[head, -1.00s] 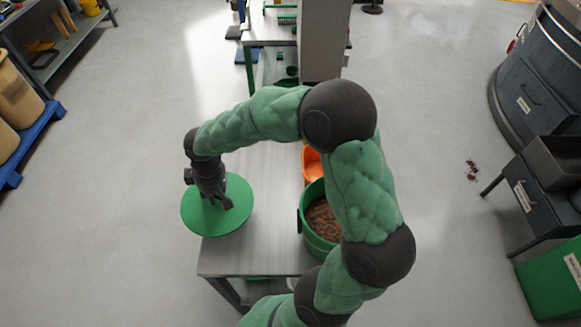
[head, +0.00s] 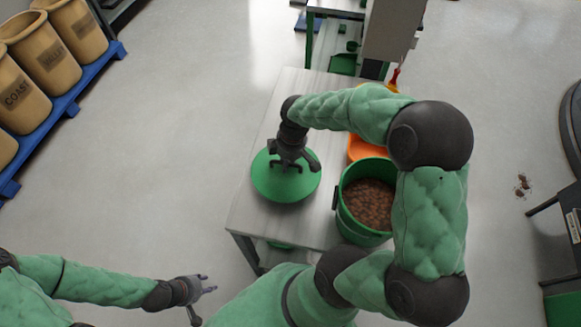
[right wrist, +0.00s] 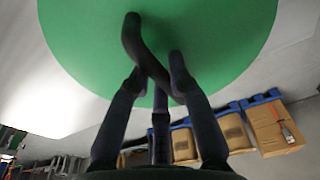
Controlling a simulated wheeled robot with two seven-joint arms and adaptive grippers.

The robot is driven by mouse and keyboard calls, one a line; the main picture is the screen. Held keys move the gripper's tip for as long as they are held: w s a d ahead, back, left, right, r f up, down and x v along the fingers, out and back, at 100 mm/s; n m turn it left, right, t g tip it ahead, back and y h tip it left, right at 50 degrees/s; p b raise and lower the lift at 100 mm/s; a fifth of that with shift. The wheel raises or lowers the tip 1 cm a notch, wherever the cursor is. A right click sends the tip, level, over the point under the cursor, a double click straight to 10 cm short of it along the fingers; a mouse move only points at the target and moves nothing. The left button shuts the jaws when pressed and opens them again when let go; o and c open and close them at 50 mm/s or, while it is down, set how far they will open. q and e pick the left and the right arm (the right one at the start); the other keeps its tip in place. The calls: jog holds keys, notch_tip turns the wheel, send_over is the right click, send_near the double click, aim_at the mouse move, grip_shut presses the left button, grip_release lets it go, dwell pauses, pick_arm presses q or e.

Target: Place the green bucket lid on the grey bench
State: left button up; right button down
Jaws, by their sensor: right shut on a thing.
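The green lid (head: 284,189) is a flat disc over the left part of the grey bench (head: 262,222). My right gripper (head: 292,166) is above the lid and shut on it. In the right wrist view the lid (right wrist: 225,35) fills the top, with the dark fingers (right wrist: 155,70) closed at its middle. I cannot tell whether the lid touches the bench top. The green bucket (head: 345,213), full of brown pellets, stands open on the bench right of the lid. My left gripper (head: 207,285) is open and empty, low at the left, away from the bench.
An orange container (head: 362,150) stands behind the bucket, partly hidden by my right arm. A grey column (head: 393,28) rises behind the bench. Sacks (head: 40,60) stand on a blue pallet (head: 72,92) at upper left. The floor between is clear.

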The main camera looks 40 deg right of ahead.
jog(key=shift+f+b, duration=0.5)
jog(key=shift+f, duration=1.4)
jog(key=shift+f, duration=0.15)
jog(key=c, duration=1.1)
grip_release()
jog(key=shift+c, duration=0.2)
jog(key=shift+r, duration=0.5)
jog(key=r+p, duration=0.1)
jog(key=r, duration=0.2)
jog(key=r+p, duration=0.1)
jog(key=r, duration=0.3)
jog(key=s+r+p, duration=0.1)
jog(key=r, duration=0.3)
jog(key=shift+d+r, duration=0.1)
jog(key=shift+d, duration=0.3)
